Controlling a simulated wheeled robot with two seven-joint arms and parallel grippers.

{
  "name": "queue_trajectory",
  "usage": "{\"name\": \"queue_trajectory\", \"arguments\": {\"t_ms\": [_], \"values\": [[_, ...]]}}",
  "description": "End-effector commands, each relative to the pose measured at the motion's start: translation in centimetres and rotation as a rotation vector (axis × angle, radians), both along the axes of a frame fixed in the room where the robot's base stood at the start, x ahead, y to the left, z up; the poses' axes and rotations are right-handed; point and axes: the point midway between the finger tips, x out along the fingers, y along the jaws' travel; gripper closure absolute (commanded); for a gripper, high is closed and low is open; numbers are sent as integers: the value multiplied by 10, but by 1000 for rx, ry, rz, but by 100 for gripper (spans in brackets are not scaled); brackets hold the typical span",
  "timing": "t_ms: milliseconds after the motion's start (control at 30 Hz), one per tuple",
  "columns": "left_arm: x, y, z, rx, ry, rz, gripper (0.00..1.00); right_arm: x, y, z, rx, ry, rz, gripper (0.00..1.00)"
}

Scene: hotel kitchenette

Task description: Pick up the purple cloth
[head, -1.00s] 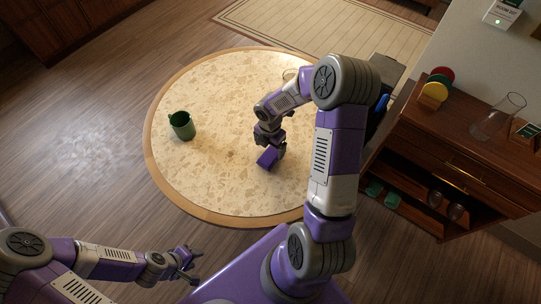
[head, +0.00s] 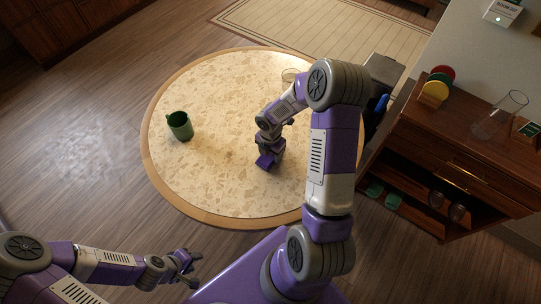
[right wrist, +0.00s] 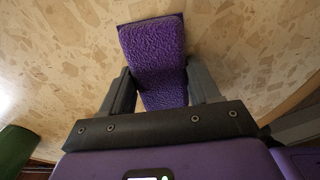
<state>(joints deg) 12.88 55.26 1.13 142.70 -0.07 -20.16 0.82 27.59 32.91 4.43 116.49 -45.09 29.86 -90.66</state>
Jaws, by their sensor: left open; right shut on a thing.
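The purple cloth (head: 265,161) is a small folded, textured piece at the middle right of the round table. In the right wrist view the cloth (right wrist: 152,50) lies between the two fingers. My right gripper (head: 270,153) is shut on the cloth, with a finger at each side of it; in the right wrist view the gripper (right wrist: 160,92) points toward the pale table top. I cannot tell whether the cloth still touches the table. My left gripper (head: 193,269) is open and empty, low at the left, outside the table's edge.
A green mug (head: 180,126) stands on the left of the round table (head: 215,90). A clear glass item (head: 289,75) is at the table's far side, behind my right arm. A wooden cabinet (head: 470,150) stands at the right.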

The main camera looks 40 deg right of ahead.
Motion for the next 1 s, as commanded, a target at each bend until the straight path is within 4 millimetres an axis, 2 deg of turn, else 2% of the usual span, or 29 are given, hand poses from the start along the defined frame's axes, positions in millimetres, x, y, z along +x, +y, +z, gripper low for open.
{"name": "queue_trajectory", "arguments": {"t_ms": [167, 267, 600, 700, 833, 1000], "values": [[0, 0, 0, 0, 0, 0, 57, -1, 0, 0, 0, 2, 0, 74], [0, 0, 3, 0, 0, 0, 57, 0, 0, 7, 1, 0, -1, 74], [0, 0, 27, 0, 0, 0, 57, 0, 0, 74, 0, -2, -2, 74], [0, 0, 30, 0, 0, 0, 57, 0, 0, 88, 0, -1, -1, 74], [0, 0, 33, 0, 0, 0, 57, 0, 0, 98, 0, 1, -1, 74], [0, 0, 32, 0, 0, 0, 57, -1, 0, 100, 1, 1, -1, 74]]}}
